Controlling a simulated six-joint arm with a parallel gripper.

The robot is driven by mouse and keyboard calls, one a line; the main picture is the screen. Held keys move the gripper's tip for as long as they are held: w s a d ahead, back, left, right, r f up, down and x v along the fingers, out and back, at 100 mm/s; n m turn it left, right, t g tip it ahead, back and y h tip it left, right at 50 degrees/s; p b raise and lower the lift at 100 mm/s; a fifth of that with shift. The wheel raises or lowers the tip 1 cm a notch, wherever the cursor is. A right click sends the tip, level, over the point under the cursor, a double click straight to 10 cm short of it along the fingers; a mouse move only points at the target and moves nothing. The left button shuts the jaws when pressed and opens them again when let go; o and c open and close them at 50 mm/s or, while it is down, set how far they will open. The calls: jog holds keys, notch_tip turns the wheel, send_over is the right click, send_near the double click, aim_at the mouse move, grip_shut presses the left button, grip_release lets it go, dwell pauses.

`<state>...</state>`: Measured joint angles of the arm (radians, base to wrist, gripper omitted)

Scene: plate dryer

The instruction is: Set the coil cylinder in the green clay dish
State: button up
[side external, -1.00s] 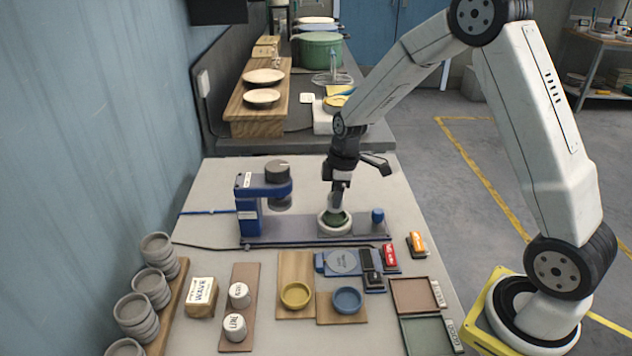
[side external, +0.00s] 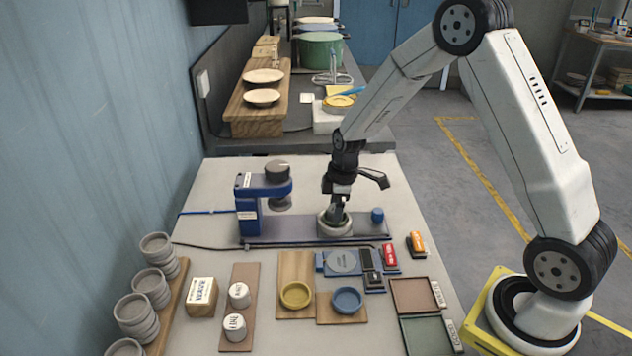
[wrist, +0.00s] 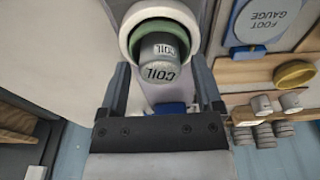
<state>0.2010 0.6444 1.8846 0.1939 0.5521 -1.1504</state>
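The coil cylinder (wrist: 160,72) is grey with COIL on its end and side. In the wrist view it sits inside the rim of a round pale dish with a green inner ring (wrist: 136,22). My gripper (wrist: 161,80) is open, with one finger on each side of the cylinder and a visible gap at both sides. In the side view, my gripper (side external: 335,212) reaches down to the pale dish (side external: 335,230) on the blue-grey base. My fingers mostly hide the cylinder and green interior there. I cannot tell if the cylinder is exactly upright.
A blue post with a dark round head (side external: 277,172) stands left of the dish. A small blue knob (side external: 377,215) is to its right. Yellow (side external: 296,295) and blue (side external: 347,299) dishes, labelled white cylinders (side external: 239,294) and two trays (side external: 415,294) lie in front.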

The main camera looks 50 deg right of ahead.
jog(key=shift+r, duration=0.1)
dwell(0.3)
notch_tip(320, 180, up, 12)
jog(key=s+d, duration=0.1)
jog(key=shift+r, duration=0.2)
dwell(0.5)
jog(key=shift+s+a, duration=0.1)
jog(key=shift+s, duration=0.05)
dwell(0.4)
jog(key=s+a+f+m, duration=0.2)
jog(key=s+a+m, duration=0.2)
jog(key=s, duration=0.3)
jog(key=s+a+f+m+t+h, duration=0.1)
jog(key=s+a+f+m, duration=0.2)
jog(key=s, duration=0.4)
jog(key=shift+s+a+m+t, duration=0.35)
jog(key=shift+a+m, duration=0.15)
jog(key=shift+m, duration=0.5)
